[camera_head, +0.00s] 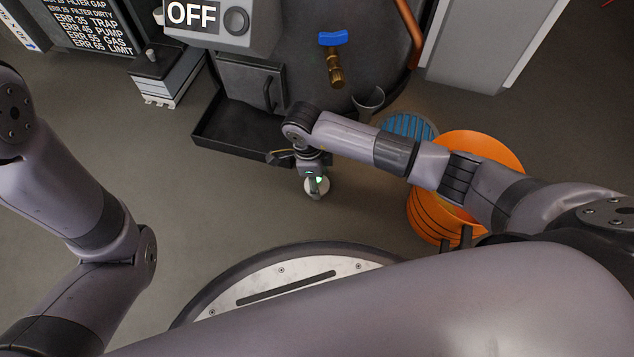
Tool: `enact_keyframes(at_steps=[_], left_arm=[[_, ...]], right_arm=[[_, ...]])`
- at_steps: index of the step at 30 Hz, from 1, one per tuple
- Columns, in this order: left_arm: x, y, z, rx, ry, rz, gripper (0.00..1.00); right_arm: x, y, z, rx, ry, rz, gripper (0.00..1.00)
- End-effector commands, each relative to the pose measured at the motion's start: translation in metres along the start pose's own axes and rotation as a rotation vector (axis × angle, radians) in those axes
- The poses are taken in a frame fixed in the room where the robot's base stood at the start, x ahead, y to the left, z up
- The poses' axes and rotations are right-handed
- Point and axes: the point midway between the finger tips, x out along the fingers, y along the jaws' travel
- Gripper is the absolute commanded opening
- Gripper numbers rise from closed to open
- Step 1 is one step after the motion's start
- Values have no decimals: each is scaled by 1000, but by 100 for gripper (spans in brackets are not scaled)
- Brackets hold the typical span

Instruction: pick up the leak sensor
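The leak sensor appears to be the small round white object (317,192) on the floor, in front of the black tray. A small green glow shows at its top. My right gripper (315,183) points down right over it, with its fingertips at the object. The gripper and wrist hide part of it, and I cannot tell whether the fingers are closed on it. My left arm is bent at the left side, and its gripper is not in view.
An open black tray (222,138) juts from the furnace (300,85) just behind the gripper. An orange bucket (430,220) and a blue slatted item (408,125) stand at the right, partly beneath my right arm. A blue-handled valve (333,40) is above. Floor to the left is clear.

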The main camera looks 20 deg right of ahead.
Motion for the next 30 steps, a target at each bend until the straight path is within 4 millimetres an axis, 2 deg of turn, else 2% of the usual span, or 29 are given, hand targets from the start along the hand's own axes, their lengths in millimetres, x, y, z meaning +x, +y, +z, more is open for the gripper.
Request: enact_keyframes(at_steps=[2, 12, 23, 26, 30], left_arm=[[0, 0, 0, 0, 0, 0, 68], [0, 0, 0, 1, 0, 0, 68], [4, -1, 2, 1, 0, 0, 68], [10, -2, 4, 1, 0, 0, 68], [25, -5, 9, 1, 0, 0, 68]], right_arm=[[0, 0, 0, 0, 0, 0, 45], [0, 0, 0, 0, 0, 0, 23], [-6, 0, -1, 0, 0, 0, 23], [-14, 0, -2, 0, -1, 0, 23], [-35, -1, -4, 0, -1, -3, 23]])
